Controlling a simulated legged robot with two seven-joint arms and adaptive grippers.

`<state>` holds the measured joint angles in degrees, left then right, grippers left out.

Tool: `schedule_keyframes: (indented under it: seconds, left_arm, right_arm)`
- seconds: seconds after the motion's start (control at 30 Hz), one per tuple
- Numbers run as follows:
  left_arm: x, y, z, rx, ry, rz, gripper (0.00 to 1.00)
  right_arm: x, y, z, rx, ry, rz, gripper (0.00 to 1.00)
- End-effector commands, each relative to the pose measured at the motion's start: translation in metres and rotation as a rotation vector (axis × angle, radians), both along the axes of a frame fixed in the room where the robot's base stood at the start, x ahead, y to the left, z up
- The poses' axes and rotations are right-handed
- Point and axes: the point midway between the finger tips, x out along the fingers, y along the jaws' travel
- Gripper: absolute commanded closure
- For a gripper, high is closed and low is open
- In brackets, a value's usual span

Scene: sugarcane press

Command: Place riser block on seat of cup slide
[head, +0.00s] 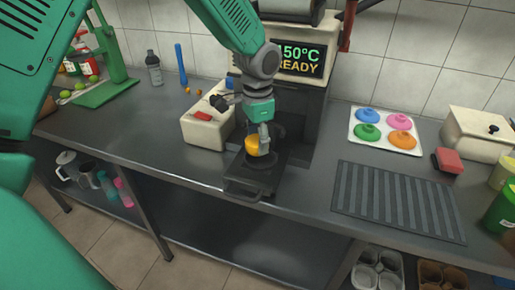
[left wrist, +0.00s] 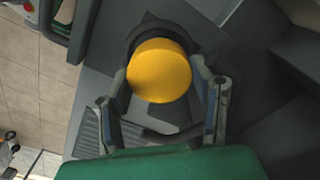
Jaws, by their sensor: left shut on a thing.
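The riser block is a yellow-orange round block (head: 253,145). It shows large in the left wrist view (left wrist: 160,70), between the two fingers. My left gripper (head: 262,142) is shut on it, reaching down from above. The cup slide (head: 255,180) is a dark tray with a front handle, below the press. In the left wrist view a dark round seat (left wrist: 150,28) shows partly behind the block. The block is over or at this seat; I cannot tell whether it touches. My right gripper is not in view.
The press with its lit display (head: 301,60) stands right behind the slide. A cream box (head: 207,128) is close on the left. A tray of coloured lids (head: 385,131) and a ribbed dark mat (head: 398,200) lie to the right. The counter's left part is fairly clear.

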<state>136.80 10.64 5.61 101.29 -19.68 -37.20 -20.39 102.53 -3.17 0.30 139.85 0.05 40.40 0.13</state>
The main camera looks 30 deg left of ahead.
Motion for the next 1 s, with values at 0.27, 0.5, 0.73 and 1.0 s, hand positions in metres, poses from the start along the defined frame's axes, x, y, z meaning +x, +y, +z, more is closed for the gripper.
schedule_keyframes:
  seconds: [0.27, 0.5, 0.73, 1.0]
  left_arm:
    - [0.000, 0.001, -0.028, -0.004, -0.001, -0.001, 0.84]
    - [0.000, 0.003, -0.030, -0.008, -0.001, -0.001, 0.84]
    - [0.000, -0.001, -0.029, -0.003, -0.003, -0.002, 0.42]
    - [0.001, -0.001, -0.015, -0.004, -0.006, -0.003, 0.42]
  right_arm:
    - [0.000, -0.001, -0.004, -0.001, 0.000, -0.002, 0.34]
    - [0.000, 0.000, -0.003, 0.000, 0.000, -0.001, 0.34]
    - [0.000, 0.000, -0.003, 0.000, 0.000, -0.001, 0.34]
    - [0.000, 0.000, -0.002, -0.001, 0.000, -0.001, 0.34]
